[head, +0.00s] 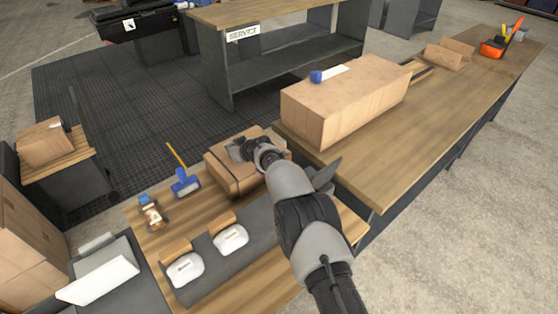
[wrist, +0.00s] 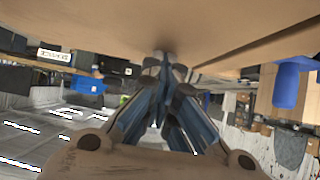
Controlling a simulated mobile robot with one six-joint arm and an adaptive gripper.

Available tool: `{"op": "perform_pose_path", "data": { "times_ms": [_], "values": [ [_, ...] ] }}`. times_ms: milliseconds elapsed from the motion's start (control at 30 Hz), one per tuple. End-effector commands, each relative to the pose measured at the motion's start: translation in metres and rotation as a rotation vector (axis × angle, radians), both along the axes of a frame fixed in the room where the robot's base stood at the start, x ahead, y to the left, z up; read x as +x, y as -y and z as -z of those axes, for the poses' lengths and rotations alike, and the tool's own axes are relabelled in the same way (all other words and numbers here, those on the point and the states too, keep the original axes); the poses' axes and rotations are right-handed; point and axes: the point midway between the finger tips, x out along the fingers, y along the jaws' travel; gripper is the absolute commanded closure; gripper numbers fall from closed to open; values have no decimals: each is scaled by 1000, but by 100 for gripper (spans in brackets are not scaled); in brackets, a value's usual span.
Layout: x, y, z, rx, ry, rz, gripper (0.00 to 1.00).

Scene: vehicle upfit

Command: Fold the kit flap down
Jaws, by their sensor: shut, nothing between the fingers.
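A brown cardboard box (head: 226,181), which looks like the kit, sits on the wooden bench near the middle of the head view. My gripper (head: 240,148) is over its top, and my wrist and arm hide part of the box. Whether the flap is up or down cannot be told, since the gripper covers that area. In the wrist view my gripper (wrist: 166,62) has its fingers together, with nothing visible between them. Its tips are close to a broad brown surface (wrist: 120,20) across the top of that picture; contact cannot be told.
A larger carton (head: 345,110) with a blue item (head: 316,77) on top stands on the long bench (head: 440,125). Left of the kit are a blue tool (head: 186,184) with a yellow handle and two white packs (head: 231,238). Dark matting (head: 130,100) lies beyond.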

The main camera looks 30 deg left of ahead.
Motion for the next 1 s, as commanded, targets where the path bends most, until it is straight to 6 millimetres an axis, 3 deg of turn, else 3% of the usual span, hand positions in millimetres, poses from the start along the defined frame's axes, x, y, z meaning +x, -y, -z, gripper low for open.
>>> {"op": "perform_pose_path", "data": {
  "times_ms": [467,1000],
  "values": [
    [-4,1,9,-10,-10,-4,100],
    [-2,1,-14,-6,-5,-2,100]
  ]
}}
